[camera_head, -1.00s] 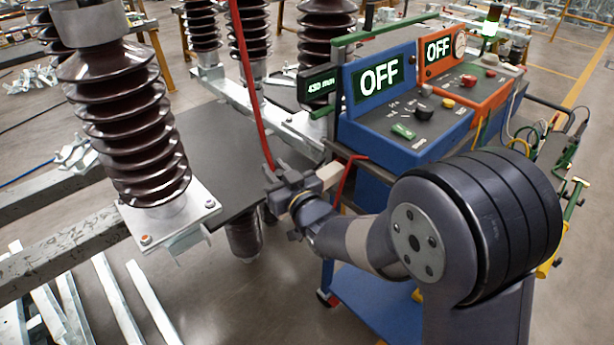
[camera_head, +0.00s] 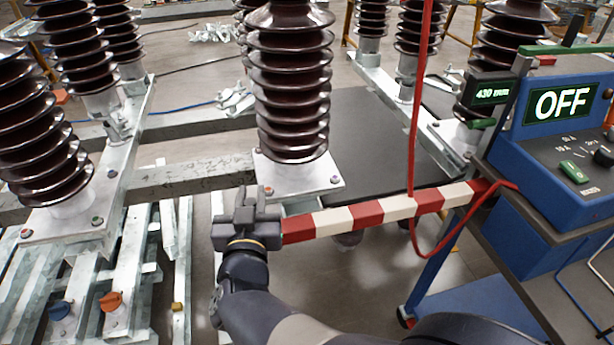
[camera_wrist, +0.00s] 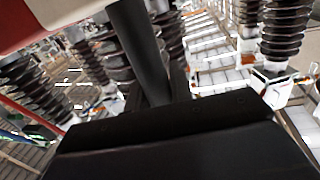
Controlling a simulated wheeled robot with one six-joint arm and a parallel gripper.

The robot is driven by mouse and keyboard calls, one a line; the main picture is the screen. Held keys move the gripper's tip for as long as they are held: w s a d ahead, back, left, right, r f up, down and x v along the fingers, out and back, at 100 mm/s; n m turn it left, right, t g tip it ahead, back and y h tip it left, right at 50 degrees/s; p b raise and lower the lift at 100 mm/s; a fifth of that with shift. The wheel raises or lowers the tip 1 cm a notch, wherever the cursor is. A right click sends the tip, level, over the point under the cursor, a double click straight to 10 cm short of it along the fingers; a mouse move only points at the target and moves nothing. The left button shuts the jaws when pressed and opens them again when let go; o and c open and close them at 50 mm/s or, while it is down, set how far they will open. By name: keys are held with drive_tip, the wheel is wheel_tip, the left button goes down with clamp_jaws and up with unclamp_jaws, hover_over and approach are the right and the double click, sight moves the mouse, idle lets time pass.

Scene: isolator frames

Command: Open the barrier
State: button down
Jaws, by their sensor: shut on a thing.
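The barrier is a red and white striped bar (camera_head: 398,207). In the head view it stretches level from my gripper on the left to beside the blue cart on the right. My gripper (camera_head: 246,212) is shut on the bar's left end, in front of the insulator's base plate. The jaws hide that end. In the wrist view a blurred red and white piece of the bar (camera_wrist: 50,18) fills the upper left corner.
A blue cart (camera_head: 540,150) with an OFF display stands at the right. A red cable (camera_head: 413,110) hangs down across the bar and loops to the cart. A brown insulator (camera_head: 290,90) stands just behind my gripper. Metal beams (camera_head: 130,270) with clamps lie at the left.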

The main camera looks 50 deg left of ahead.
drive_tip(key=s+a+p, duration=0.1)
drive_tip(key=s+a, duration=0.1)
drive_tip(key=s, duration=0.3)
drive_tip(key=shift+s+a+r, duration=0.15)
drive_tip(key=shift+s+a, duration=0.05)
drive_tip(key=shift+s, duration=0.15)
drive_tip(key=c, duration=1.3)
unclamp_jaws()
drive_tip(key=shift+o, duration=0.2)
drive_tip(key=shift+w, duration=0.1)
